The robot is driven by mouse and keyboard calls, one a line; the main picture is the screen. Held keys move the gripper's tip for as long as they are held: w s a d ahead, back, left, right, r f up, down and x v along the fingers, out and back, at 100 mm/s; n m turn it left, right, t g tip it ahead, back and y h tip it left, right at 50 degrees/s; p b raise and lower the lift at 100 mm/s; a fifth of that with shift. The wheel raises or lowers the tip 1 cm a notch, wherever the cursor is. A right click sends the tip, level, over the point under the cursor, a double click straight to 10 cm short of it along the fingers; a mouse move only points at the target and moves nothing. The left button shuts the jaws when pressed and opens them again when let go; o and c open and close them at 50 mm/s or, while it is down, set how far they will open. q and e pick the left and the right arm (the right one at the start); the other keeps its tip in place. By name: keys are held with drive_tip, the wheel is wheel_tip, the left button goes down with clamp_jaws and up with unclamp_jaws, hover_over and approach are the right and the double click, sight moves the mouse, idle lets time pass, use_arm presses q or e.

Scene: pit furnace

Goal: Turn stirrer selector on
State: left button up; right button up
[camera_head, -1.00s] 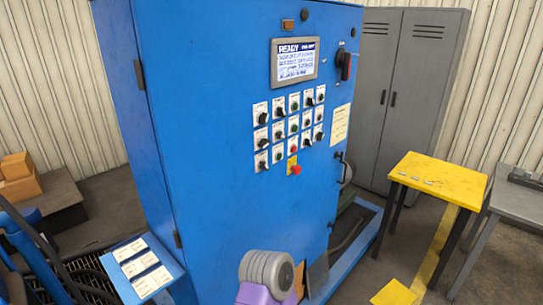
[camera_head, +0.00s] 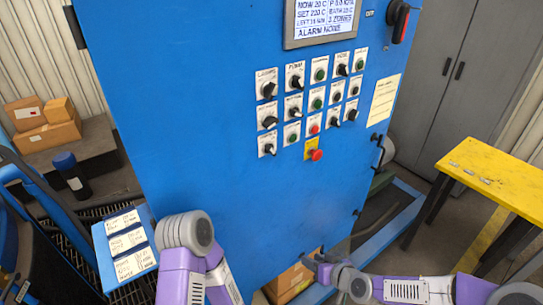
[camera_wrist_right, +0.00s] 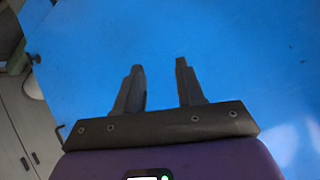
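The blue cabinet (camera_head: 230,130) carries a grid of small switches on white plates. Several are black selector knobs (camera_head: 269,90), with green buttons (camera_head: 320,74) and a red button (camera_head: 314,129) among them. The labels are too small to read, so I cannot tell which is the stirrer selector. My right gripper (camera_head: 316,262) is low in front of the cabinet, below the switches. In the right wrist view its fingers (camera_wrist_right: 158,80) are apart and empty, facing plain blue surface. My left arm shows at the bottom centre; its gripper is not in view.
A display (camera_head: 320,20) sits above the switches, and a red emergency button (camera_head: 316,155) below them. A red-handled switch (camera_head: 398,20) is at upper right. A yellow table (camera_head: 490,172) stands at right. Boxes (camera_head: 48,125) are at left, with a label panel (camera_head: 125,246) at lower left.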

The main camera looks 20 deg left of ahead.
drive_tip(key=w+a+r+n+t+y, duration=0.1)
drive_tip(key=w+a+r+n, duration=0.15)
drive_tip(key=r, duration=0.65)
drive_tip(key=w+a+r+n+t+y, duration=0.2)
drive_tip(key=r+n, duration=0.1)
drive_tip(key=r, duration=0.6)
drive_tip(key=n+y+b, duration=0.1)
drive_tip(key=n+y, duration=0.2)
drive_tip(key=n, duration=0.2)
approach(273, 151)
drive_tip(key=a, duration=0.2)
drive_tip(key=shift+t, duration=0.4)
drive_tip(key=shift+w+d+x, duration=0.1)
drive_tip(key=shift+w+x, duration=0.05)
drive_tip(key=shift+x, duration=1.6)
drive_tip(key=shift+w+d+x, duration=0.1)
drive_tip(key=shift+w+x, duration=0.05)
drive_tip(key=shift+x, duration=1.55)
drive_tip(key=shift+f, duration=0.15)
clamp_jaws()
